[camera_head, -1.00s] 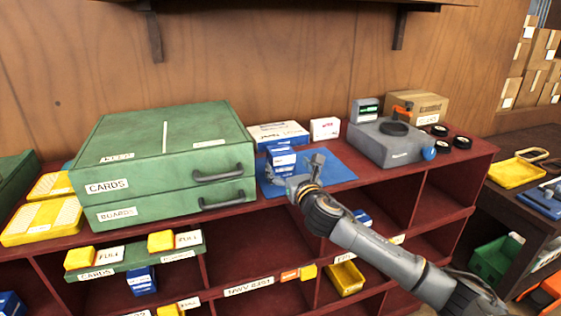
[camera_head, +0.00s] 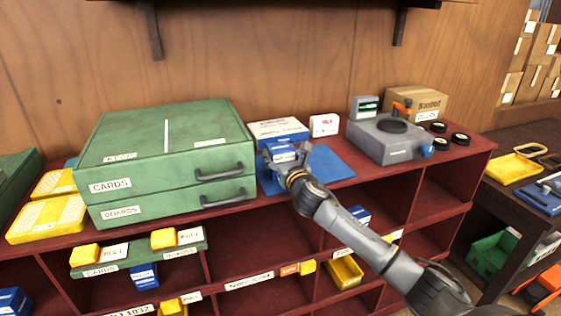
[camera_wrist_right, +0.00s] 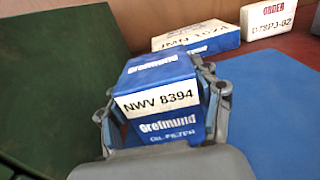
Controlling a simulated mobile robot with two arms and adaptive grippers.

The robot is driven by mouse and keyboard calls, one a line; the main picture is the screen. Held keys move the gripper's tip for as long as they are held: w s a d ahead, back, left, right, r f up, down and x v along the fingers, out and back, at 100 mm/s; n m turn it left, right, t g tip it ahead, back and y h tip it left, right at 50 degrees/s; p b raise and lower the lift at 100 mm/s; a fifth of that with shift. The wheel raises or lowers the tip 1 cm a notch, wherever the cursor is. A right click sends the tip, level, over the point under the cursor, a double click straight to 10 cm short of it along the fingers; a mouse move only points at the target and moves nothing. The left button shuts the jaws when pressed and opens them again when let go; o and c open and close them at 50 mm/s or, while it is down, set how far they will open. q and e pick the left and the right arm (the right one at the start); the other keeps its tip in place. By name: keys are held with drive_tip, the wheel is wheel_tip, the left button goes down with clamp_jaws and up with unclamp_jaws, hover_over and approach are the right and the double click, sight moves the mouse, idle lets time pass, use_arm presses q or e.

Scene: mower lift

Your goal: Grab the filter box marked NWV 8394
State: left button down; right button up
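The blue and white filter box marked NWV 8394 (camera_wrist_right: 160,98) fills the middle of the right wrist view, its label facing the camera. It also shows as a blue box (camera_head: 280,151) on the blue mat (camera_head: 330,165) in the head view. My right gripper (camera_wrist_right: 163,105) has a finger on each side of this box. The fingers are spread to about the box's width. I cannot tell whether they press on it. The box's lower part is hidden by the gripper. My left gripper is not in view.
A white and blue box (camera_head: 278,131) and a small white box (camera_head: 324,125) stand behind the mat. The green drawer cabinet (camera_head: 165,150) is close on the left. A grey device (camera_head: 390,140) stands to the right. The mat's right part is clear.

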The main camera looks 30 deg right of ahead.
drive_tip(key=c, duration=0.7)
drive_tip(key=shift+r, duration=0.1)
